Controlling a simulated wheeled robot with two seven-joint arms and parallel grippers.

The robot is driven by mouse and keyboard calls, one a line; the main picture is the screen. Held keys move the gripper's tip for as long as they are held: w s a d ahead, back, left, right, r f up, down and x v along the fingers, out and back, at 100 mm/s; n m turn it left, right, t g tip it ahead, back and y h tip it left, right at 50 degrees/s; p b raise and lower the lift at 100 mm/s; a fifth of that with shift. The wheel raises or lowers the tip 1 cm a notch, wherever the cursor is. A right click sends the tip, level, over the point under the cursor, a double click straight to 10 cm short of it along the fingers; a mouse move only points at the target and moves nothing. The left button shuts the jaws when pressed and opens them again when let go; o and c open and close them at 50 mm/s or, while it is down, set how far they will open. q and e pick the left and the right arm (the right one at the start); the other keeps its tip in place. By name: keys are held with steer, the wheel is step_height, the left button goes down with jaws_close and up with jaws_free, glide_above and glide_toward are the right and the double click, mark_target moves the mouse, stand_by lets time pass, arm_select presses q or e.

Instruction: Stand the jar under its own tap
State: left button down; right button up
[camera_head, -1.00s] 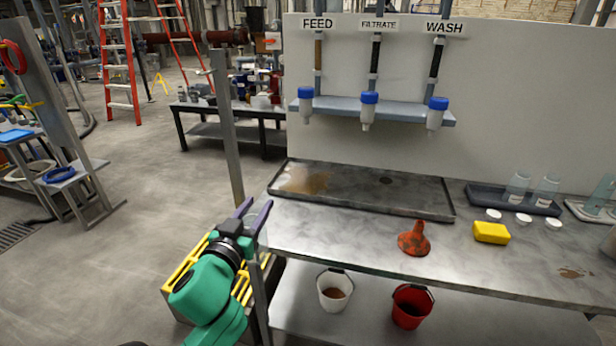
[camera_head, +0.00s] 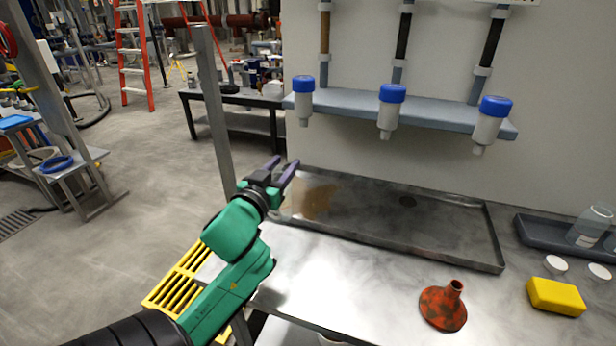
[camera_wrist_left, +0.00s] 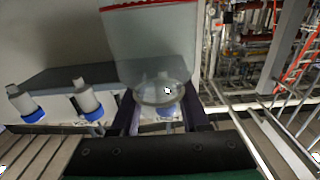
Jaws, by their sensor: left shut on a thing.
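My left gripper (camera_head: 282,172) is shut on a clear glass jar (camera_wrist_left: 155,50), which fills the upper middle of the left wrist view. The jar has a reddish-orange band at the picture's top edge. In the head view I cannot clearly make out the jar at the fingers. Three taps with blue caps and whitish bodies hang from a grey-blue shelf (camera_head: 345,104): feed tap (camera_head: 304,108), filtrate tap (camera_head: 388,118), wash tap (camera_head: 488,130). The gripper is lower than the taps, left of the feed tap, near the tray's left end. My right gripper is not in view.
A shallow stained metal tray (camera_head: 385,243) lies on the bench below the taps, clear of objects. An orange-red funnel (camera_head: 440,308), a yellow sponge (camera_head: 556,297) and white lids (camera_head: 555,264) are right. A dark tray (camera_head: 545,230) holds glassware (camera_head: 590,226). A post (camera_head: 213,110) stands left.

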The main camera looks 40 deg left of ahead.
arm_select(q)
steer(key=p+x, duration=0.2)
steer(key=x, duration=1.4)
step_height(320, 180, down, 7)
steer(key=b, duration=0.1)
steer(key=shift+a+f, duration=0.15)
steer(key=shift+c, duration=2)
jaws_free()
steer(key=shift+w, duration=0.1)
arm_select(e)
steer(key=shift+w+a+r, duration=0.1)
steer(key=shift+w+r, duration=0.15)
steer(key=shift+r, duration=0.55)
